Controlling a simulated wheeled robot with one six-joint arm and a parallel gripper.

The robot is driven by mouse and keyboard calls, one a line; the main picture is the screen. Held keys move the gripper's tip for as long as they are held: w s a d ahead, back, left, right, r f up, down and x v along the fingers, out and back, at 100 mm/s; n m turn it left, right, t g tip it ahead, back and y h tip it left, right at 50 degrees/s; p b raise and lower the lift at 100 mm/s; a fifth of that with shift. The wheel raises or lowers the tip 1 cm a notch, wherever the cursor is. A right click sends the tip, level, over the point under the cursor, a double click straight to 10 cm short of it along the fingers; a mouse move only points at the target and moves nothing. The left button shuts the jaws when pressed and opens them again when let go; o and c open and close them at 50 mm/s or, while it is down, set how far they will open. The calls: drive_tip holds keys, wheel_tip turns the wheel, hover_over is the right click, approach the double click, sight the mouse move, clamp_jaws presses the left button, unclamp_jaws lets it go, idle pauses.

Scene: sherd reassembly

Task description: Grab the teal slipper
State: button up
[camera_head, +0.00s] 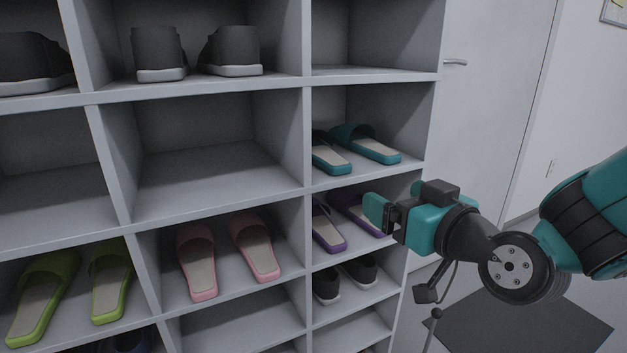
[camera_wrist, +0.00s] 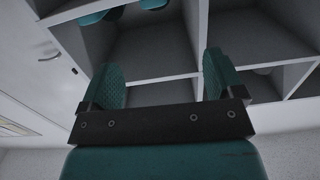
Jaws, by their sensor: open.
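A pair of teal slippers sits in a right-column cubby of the shelf. The right teal slipper (camera_head: 367,143) shows nearly whole, toe inward; the left teal slipper (camera_head: 330,156) is partly hidden by the cubby divider. Teal slipper parts (camera_wrist: 101,16) also show at the top edge of the wrist view. My gripper (camera_head: 380,213) is in front of the cubby below, lower than the teal slippers and apart from them. In the wrist view my gripper (camera_wrist: 163,68) has its two teal fingers spread with nothing between them.
Purple slippers (camera_head: 355,212) lie in the cubby behind my gripper, partly covered by it. Dark shoes (camera_head: 359,271) stand below. Pink slippers (camera_head: 254,248) and green slippers (camera_head: 111,281) are further left. Cubby dividers and shelf boards bound each space. A door (camera_head: 490,100) is right of the shelf.

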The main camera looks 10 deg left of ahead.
drive_tip(key=f+t, duration=0.1)
drive_tip(key=p, duration=1.1)
approach(344, 166)
drive_tip(key=x, duration=0.4)
drive_tip(key=shift+p+x, duration=0.85)
drive_tip(key=shift+p, duration=0.15)
drive_tip(key=p, duration=0.1)
drive_tip(key=w+a+p, duration=0.1)
drive_tip(key=p, duration=0.1)
drive_tip(key=shift+w+r, duration=0.15)
drive_tip(key=shift+r, duration=0.25)
drive_tip(key=p+x, duration=0.2)
drive_tip(key=p, duration=0.2)
drive_tip(key=shift+p, duration=0.3)
drive_tip(key=shift+w+a+f+p, duration=0.15)
drive_tip(key=shift+w+a+p, duration=0.15)
drive_tip(key=shift+w+p, duration=0.35)
drive_tip(key=shift+a+f, duration=0.1)
drive_tip(key=shift+f, duration=0.1)
drive_tip(key=c, duration=1)
